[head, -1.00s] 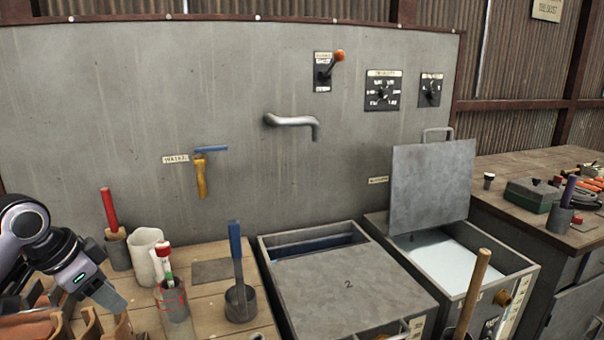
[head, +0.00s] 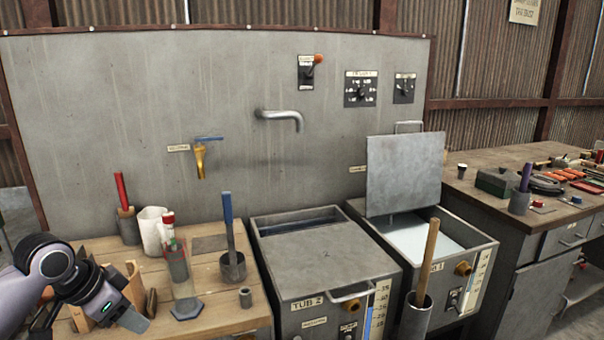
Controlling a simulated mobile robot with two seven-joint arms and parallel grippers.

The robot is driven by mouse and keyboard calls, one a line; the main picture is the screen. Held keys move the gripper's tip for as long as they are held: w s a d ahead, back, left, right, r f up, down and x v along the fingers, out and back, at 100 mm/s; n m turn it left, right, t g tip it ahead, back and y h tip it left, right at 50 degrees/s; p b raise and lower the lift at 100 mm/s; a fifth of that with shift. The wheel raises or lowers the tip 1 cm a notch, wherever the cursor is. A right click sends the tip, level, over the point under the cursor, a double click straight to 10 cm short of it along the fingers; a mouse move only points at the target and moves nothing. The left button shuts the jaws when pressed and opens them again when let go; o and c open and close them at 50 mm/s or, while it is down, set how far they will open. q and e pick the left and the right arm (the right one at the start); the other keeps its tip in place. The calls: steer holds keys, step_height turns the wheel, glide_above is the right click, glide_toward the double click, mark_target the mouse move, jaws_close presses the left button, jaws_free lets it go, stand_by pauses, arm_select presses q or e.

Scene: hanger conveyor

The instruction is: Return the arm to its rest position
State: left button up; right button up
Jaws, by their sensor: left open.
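My left gripper (head: 132,316) is at the lower left, over the near left part of the wooden bench. It is open, and I see nothing held in it. A wooden rack (head: 135,288) stands just behind and beside it, partly hidden by my arm. My right gripper is not in view.
On the bench (head: 222,300) stand a red-handled tool in a holder (head: 128,225), a white jug (head: 153,230), a clear cylinder (head: 182,285) and a blue-handled tool in a cup (head: 230,262). Tub 2 (head: 325,268) and a lidded tub (head: 480,245) stand to the right.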

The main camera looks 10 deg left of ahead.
arm_select(q)
steer(key=s+d+f+n+t, duration=0.1)
steer(key=s+d+f, duration=0.1)
steer(key=d+f, duration=0.5)
steer(key=s+d+f+n+t, duration=0.1)
steer(key=s+d+f, duration=0.1)
steer(key=f, duration=0.9)
steer(key=s+d+f+t, duration=0.3)
steer(key=s+d+f, duration=0.2)
steer(key=s+d, duration=0.4)
steer(key=s, duration=0.3)
steer(key=shift+d+f+n+t, duration=0.2)
steer(key=shift+f+n+t, duration=0.15)
steer(key=shift+n+t, duration=0.05)
steer(key=shift+w, duration=0.1)
steer(key=shift+c, duration=0.5)
